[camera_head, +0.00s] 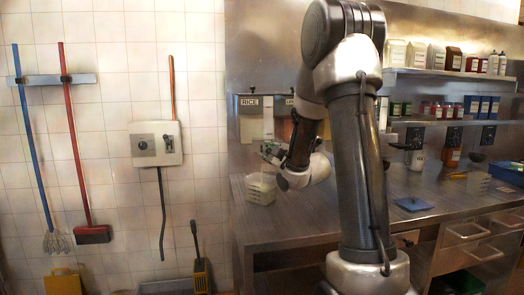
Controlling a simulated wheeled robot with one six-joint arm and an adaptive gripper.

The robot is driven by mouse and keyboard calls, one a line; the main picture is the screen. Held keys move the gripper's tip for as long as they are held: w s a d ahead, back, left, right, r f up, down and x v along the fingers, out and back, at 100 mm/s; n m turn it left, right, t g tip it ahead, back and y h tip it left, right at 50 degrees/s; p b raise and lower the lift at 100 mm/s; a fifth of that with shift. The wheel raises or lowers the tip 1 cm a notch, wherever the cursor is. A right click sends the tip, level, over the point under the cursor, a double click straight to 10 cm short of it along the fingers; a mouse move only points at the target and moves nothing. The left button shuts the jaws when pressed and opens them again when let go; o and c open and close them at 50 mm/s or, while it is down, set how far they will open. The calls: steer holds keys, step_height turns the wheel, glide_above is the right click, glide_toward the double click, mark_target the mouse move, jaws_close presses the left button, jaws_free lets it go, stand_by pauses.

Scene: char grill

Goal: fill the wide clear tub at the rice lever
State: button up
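A clear tub (261,190) stands upright on the steel counter at its left end, below the rice dispenser (249,101), which carries a RICE label on the wall. The tub looks pale; I cannot tell whether anything is in it. My gripper (266,152) is small and dark in this view, just above the tub and in front of the dispenser's lower part. It covers the place where the rice lever would show. I cannot tell whether its fingers touch anything or how far apart they are.
A second dispenser (283,103) is beside the first, partly behind my arm. A clear container (478,183), a blue item (412,204) and a dark blue tray (508,173) are on the counter to the right. Shelves (450,73) hold cartons and jars. My arm hides the middle counter.

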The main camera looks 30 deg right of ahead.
steer(key=shift+w+a, duration=0.1)
steer(key=shift+w, duration=2.25)
jaws_close()
